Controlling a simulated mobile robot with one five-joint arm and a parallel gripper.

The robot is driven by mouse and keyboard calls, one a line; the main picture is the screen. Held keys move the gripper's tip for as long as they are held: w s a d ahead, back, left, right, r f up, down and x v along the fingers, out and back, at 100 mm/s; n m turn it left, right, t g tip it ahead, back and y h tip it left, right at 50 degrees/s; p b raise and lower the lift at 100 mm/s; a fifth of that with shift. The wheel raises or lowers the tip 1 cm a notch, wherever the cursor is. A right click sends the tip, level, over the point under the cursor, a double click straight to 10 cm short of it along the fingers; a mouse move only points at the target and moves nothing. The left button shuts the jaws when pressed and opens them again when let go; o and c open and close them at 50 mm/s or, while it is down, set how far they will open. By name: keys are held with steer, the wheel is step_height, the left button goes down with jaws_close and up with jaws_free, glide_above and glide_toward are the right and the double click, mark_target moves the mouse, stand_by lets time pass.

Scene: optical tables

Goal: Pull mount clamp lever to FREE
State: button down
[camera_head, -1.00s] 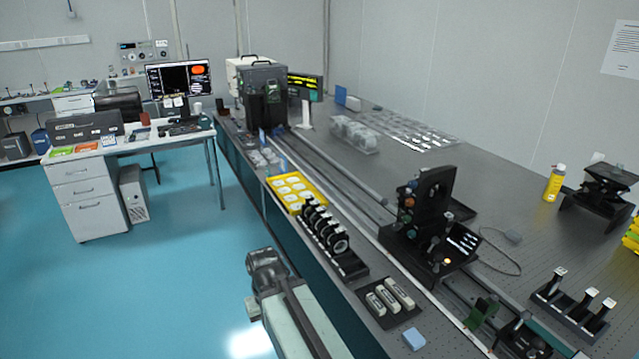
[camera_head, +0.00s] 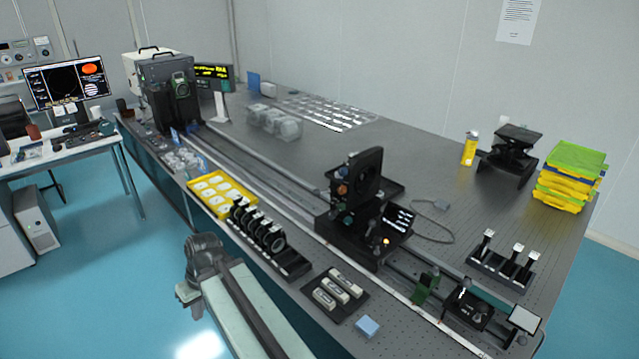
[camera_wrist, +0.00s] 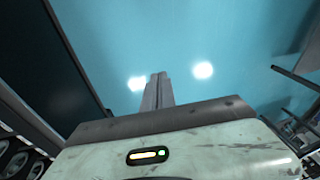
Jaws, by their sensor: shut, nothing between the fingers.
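The black optical mount (camera_head: 358,190) stands on the rail of the optical table, with a round opening at its top and small coloured knobs on its left side. A small orange light (camera_head: 386,241) glows on its base beside a lit label panel. I cannot make out which part is the clamp lever or how it is set. My gripper (camera_wrist: 158,80) shows in the wrist view with its fingers together and empty, over bare blue floor. It is well apart from the mount, and the mount is not in the wrist view.
The optical table (camera_head: 420,150) carries a yellow tray (camera_head: 222,208), a row of black lens holders (camera_head: 262,232), white blocks on a black pad (camera_head: 335,305), a blue block (camera_head: 367,327) and a yellow spray can (camera_head: 469,149). Blue floor (camera_head: 110,285) lies open at the left.

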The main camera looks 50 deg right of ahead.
steer(key=w+d+r+t+y+p, duration=0.1)
steer(key=d+r+t, duration=0.15)
steer(key=d, duration=0.45)
steer(key=w+d+r+t, duration=0.2)
steer(key=d+r, duration=0.2)
steer(key=d, duration=0.4)
steer(key=m+t+h+p, duration=0.2)
steer(key=m+t+h, duration=0.1)
steer(key=t+h, duration=0.45)
glide_toward(318, 191)
steer(key=shift+w+d+r+y, duration=0.1)
steer(key=shift+d+r+y, duration=0.35)
steer(key=shift+d+r, duration=0.35)
steer(key=x, duration=0.3)
steer(key=b+x, duration=0.1)
steer(key=x, duration=0.2)
steer(key=b+x, duration=0.1)
steer(key=x, duration=0.2)
steer(key=shift+w+a+r, duration=0.1)
steer(key=shift+w+a, duration=0.15)
steer(key=shift+a, duration=0.1)
